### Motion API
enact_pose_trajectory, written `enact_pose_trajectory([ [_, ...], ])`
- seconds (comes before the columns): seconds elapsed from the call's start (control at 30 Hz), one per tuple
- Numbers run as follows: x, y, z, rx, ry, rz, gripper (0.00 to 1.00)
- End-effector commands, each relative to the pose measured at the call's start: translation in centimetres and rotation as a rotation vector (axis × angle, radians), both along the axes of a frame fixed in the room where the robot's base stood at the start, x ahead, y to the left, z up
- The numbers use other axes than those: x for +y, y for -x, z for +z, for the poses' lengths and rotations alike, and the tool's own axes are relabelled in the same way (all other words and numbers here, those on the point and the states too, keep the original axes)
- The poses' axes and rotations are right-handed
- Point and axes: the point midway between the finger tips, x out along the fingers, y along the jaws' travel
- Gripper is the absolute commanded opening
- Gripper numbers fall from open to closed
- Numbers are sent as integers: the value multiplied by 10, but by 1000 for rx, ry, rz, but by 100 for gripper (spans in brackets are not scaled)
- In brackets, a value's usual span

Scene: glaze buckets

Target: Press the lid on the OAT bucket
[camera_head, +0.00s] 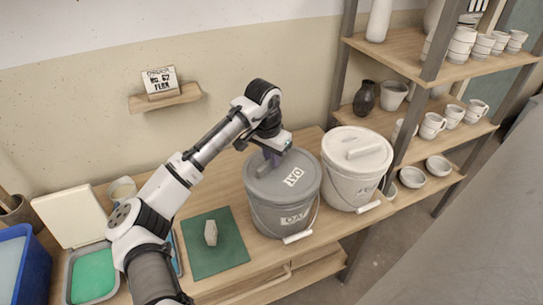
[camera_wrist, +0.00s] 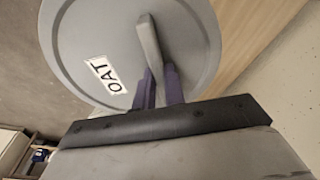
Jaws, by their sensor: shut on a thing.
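The grey OAT bucket (camera_head: 275,218) stands on the wooden table, with its wire handle hanging at the front. The grey lid (camera_head: 290,190), with a white OAT label, lies over the bucket's mouth; I cannot tell whether its rim is pressed fully down. My gripper (camera_head: 268,158) is above the lid, its fingers shut on the bar handle of the lid. In the wrist view the purple fingers (camera_wrist: 158,88) close around the grey bar handle (camera_wrist: 149,42), and the lid (camera_wrist: 75,45) fills much of the picture. The bucket's body is hidden there.
A white lidded bucket (camera_head: 352,180) stands close to the right. A green mat (camera_head: 215,255) with a small grey block (camera_head: 210,232) lies to the left. A tray of green glaze (camera_head: 92,275) and a blue bin (camera_head: 25,265) are far left. Shelves of pottery (camera_head: 440,65) stand at right.

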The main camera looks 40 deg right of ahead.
Motion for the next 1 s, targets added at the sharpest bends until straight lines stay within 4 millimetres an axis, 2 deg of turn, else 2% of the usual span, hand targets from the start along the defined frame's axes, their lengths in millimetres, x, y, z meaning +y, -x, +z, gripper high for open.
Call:
enact_pose_trajectory([
  [0.17, 0, 0, 0, 0, 0, 0, 0],
  [0.2, 0, 0, 0, 0, 0, 0, 15],
  [0.37, 0, 0, 0, 0, 0, 0, 36],
  [0.57, 0, 0, 0, 0, 0, 0, 37],
  [0.73, 0, 0, 0, 0, 0, 0, 59],
  [1.0, 0, 0, 0, 0, 0, 0, 59],
])
